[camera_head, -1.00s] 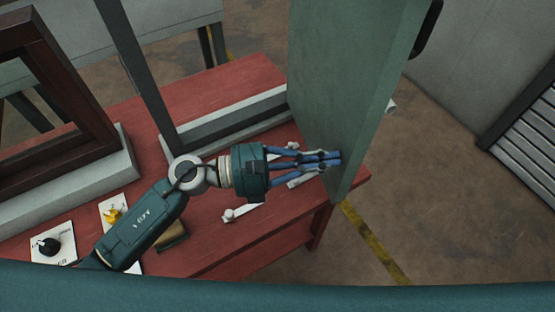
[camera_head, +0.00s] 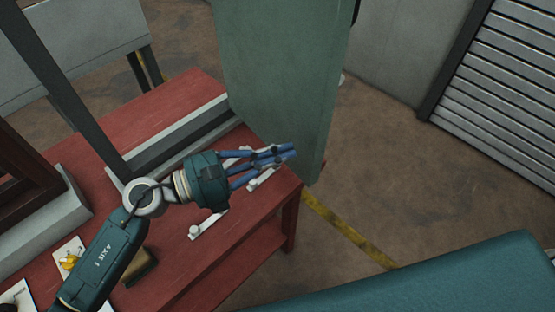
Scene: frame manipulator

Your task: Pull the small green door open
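The green door (camera_head: 285,75) is a tall flat panel in the upper middle of the head view. It stands at an angle out from its dark frame (camera_head: 62,85), over the right end of the red table. A bit of a dark part, perhaps its handle, shows at its upper right edge. My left gripper (camera_head: 291,152) reaches in from the left, its blue fingers drawn together at the tips with nothing seen between them. The fingertips overlap the lower part of the door's face; I cannot tell whether they touch it. My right gripper is not in view.
The red table (camera_head: 185,90) carries a brown wooden frame (camera_head: 25,180) at left, white handle-like pieces (camera_head: 205,226), a yellow item (camera_head: 69,261) and a small brown block (camera_head: 140,266). Open floor (camera_head: 380,150) lies right of the door, before a slatted shutter (camera_head: 500,90).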

